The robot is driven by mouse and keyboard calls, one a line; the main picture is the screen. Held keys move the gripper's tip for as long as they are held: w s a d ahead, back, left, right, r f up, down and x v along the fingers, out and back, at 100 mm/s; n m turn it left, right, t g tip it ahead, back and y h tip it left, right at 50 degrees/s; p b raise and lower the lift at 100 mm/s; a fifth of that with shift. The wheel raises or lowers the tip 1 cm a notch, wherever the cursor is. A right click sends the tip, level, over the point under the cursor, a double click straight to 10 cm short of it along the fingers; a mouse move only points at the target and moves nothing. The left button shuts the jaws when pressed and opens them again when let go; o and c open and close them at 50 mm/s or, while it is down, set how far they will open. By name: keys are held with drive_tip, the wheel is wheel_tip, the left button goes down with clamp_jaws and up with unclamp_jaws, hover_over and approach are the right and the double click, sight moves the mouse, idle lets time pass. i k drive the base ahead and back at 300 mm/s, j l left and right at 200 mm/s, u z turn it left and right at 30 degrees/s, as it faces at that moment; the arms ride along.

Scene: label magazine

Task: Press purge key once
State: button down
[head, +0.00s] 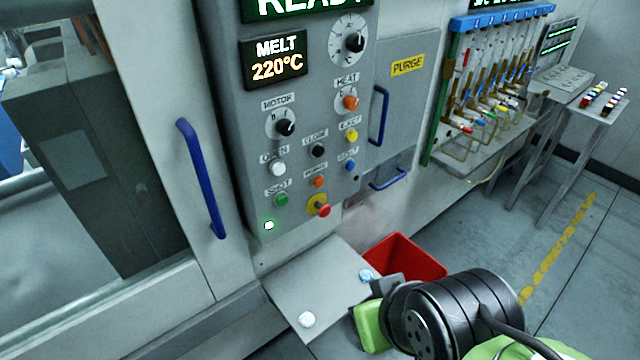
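The grey control panel (240,135) stands at centre left. A small orange button (319,182) sits low on it, under a small label that seems to read PURGE but is hard to make out. It stands clear of my gripper. A yellow PURGE sign (408,65) is on the grey door to the right of the controls. My gripper (378,300) is at the lower right, below the panel and apart from it, partly hidden by my black wrist. Its fingers do not show clearly.
A red emergency knob (322,211) is just below the orange button, with a green button (281,200) to its left. Blue handles (378,115) project nearby. A grey shelf (310,285) and red bin (412,258) lie below. Open floor is at right.

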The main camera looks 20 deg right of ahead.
sight(319, 181)
drive_tip(key=i+j+z, duration=0.15)
drive_tip(key=j, duration=0.25)
drive_tip(key=i+j+z, duration=0.1)
drive_tip(key=j, duration=0.25)
drive_tip(key=i+j+z, duration=0.15)
drive_tip(key=j, duration=0.3)
drive_tip(key=i+j+z, duration=0.15)
drive_tip(key=j, duration=0.25)
